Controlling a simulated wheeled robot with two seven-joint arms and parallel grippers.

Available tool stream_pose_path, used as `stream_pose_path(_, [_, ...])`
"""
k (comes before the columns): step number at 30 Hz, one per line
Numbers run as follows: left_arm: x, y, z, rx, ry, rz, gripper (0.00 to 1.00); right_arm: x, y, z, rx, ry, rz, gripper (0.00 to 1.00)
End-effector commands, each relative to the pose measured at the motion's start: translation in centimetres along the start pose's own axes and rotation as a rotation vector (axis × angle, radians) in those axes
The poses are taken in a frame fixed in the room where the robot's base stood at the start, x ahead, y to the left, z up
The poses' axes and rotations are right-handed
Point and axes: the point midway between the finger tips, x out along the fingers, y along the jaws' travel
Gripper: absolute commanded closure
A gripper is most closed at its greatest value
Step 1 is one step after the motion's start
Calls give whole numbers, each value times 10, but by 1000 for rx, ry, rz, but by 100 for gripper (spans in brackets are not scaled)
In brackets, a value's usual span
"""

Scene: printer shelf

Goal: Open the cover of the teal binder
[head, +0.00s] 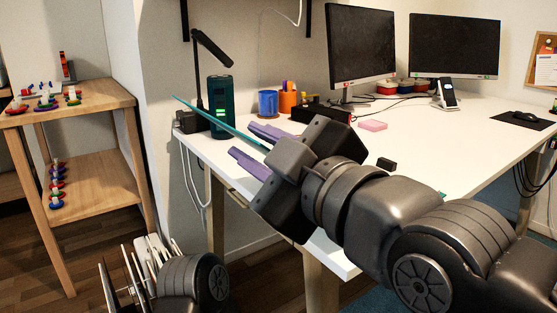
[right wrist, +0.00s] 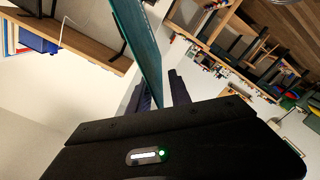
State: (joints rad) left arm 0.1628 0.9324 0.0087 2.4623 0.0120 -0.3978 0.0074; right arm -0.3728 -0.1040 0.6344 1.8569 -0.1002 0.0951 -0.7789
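A thin teal panel (head: 205,116), which looks like the teal binder or its cover, shows nearly edge-on and slanting over the desk's left end. Its lower end runs between the purple fingers of my right gripper (head: 248,141). The fingers stand apart, with gaps beside the panel. In the right wrist view the teal panel (right wrist: 143,45) rises between the two dark fingers of my right gripper (right wrist: 160,92). The rest of the binder is hidden behind my gripper or not distinguishable. My left gripper (head: 122,283) is partly visible at the bottom left, away from the binder; its opening is unclear.
The white desk (head: 420,150) carries a dark teal cylinder (head: 220,107), a black lamp (head: 213,48), a blue cup (head: 268,103), an orange cup (head: 288,100), a pink pad (head: 373,125) and two monitors (head: 361,45). A wooden shelf (head: 95,183) stands left. The desk's middle is fairly clear.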

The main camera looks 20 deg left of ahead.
Motion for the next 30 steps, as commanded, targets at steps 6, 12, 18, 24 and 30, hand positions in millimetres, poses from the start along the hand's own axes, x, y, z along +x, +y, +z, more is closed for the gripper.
stream_pose_path(6, [9,-3,-1,-1,1,2,64,-18,-3,0,-1,5,-1,75])
stream_pose_path(12, [14,-5,-2,-2,2,3,64,-51,-1,0,1,7,0,75])
stream_pose_path(18, [13,-5,-2,-2,1,3,64,-71,0,0,2,2,-1,75])
stream_pose_path(24, [12,-5,-2,-2,1,3,64,-72,0,1,3,1,-2,75])
stream_pose_path(30, [13,-5,-2,-2,1,3,64,-72,0,1,3,1,-2,75])
